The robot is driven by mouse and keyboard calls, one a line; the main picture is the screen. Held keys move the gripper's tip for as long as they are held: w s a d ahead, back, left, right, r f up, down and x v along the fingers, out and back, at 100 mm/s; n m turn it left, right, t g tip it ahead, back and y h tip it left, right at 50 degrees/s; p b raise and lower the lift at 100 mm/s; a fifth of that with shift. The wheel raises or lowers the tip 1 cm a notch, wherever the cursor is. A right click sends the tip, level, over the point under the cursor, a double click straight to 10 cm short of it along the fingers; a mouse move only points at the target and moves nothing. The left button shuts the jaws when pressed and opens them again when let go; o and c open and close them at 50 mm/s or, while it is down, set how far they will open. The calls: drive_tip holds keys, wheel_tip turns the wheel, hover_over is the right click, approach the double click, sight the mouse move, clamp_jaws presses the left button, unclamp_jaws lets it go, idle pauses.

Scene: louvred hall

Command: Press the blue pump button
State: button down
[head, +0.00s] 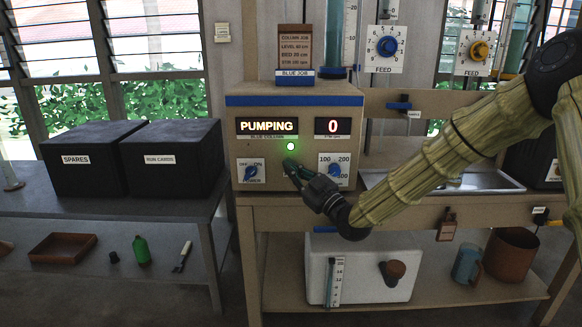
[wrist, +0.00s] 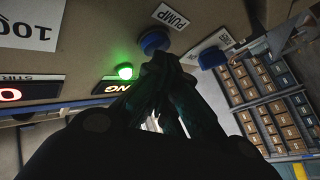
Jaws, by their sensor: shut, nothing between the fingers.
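The pump control box (head: 265,190) stands on the bench, its display (head: 267,126) lit with PUMPING and a second display (head: 332,126) reading 0. A green lamp (head: 290,146) glows on its front and also shows in the wrist view (wrist: 125,72). The blue pump button (wrist: 154,41) sits beside the PUMP label (wrist: 170,16) in the wrist view; in the head view my gripper hides it. My gripper (head: 289,164) is shut and empty, fingertips (wrist: 163,60) right at the button. I cannot tell whether they touch it.
A blue power knob (head: 251,172) is left of my gripper and a blue stir knob (head: 334,170) is right. A glass column (head: 340,35) stands behind the box. Two black boxes (head: 85,160) sit on the left table. A steel tray (head: 480,181) lies right, under my arm.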

drive_tip(key=shift+s, duration=0.1)
drive_tip(key=shift+s, duration=2.95)
